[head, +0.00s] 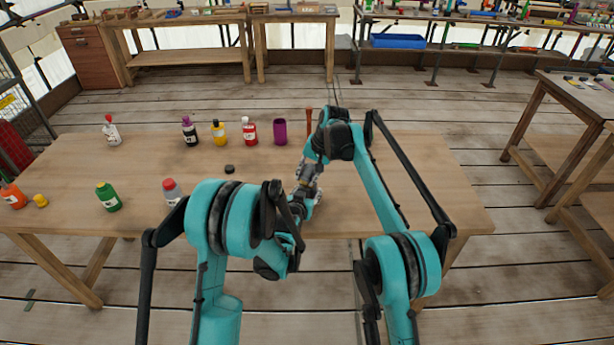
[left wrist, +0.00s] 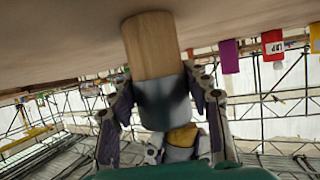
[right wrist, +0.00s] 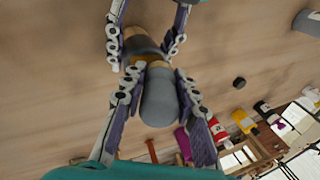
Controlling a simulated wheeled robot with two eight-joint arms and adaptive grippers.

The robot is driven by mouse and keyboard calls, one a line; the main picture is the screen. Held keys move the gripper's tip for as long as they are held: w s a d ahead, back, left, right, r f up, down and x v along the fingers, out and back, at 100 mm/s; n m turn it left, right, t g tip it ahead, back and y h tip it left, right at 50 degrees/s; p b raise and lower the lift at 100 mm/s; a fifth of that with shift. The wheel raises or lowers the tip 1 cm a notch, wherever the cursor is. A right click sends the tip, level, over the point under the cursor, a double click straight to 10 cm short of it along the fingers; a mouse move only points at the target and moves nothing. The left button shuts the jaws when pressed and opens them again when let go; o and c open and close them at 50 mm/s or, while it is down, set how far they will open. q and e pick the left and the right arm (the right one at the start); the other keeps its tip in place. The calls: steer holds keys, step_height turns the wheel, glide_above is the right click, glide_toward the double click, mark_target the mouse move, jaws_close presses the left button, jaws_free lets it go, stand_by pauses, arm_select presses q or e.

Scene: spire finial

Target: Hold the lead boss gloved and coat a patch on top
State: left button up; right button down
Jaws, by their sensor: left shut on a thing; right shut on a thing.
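A cylinder with a pale wooden end and a grey band (left wrist: 165,105) sits between the fingers of my left gripper (left wrist: 162,95), which is shut on it. My right gripper (right wrist: 159,90) is shut on a rounded grey cylinder (right wrist: 160,100). An ochre end (left wrist: 182,136) shows between the two held pieces, close to both; I cannot tell whether they touch. I cannot tell which piece is the lead boss. In the head view both grippers (head: 308,190) meet above the table's front right part, and the arms mostly hide the held pieces. No coated patch is visible.
On the wooden table (head: 400,165) stand a purple cup (head: 280,131), a brown upright stick (head: 309,121) and several bottles, including a red one (head: 249,132) and a green one (head: 108,198). A small black disc (head: 229,169) lies mid-table. The table's right end is clear.

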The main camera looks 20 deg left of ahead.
steer(key=shift+w+a, duration=0.25)
steer(key=shift+s+d, duration=0.75)
steer(key=shift+w+a+f, duration=0.1)
steer(key=shift+w+a, duration=0.6)
steer(key=shift+a, duration=0.05)
steer(key=shift+d, duration=0.1)
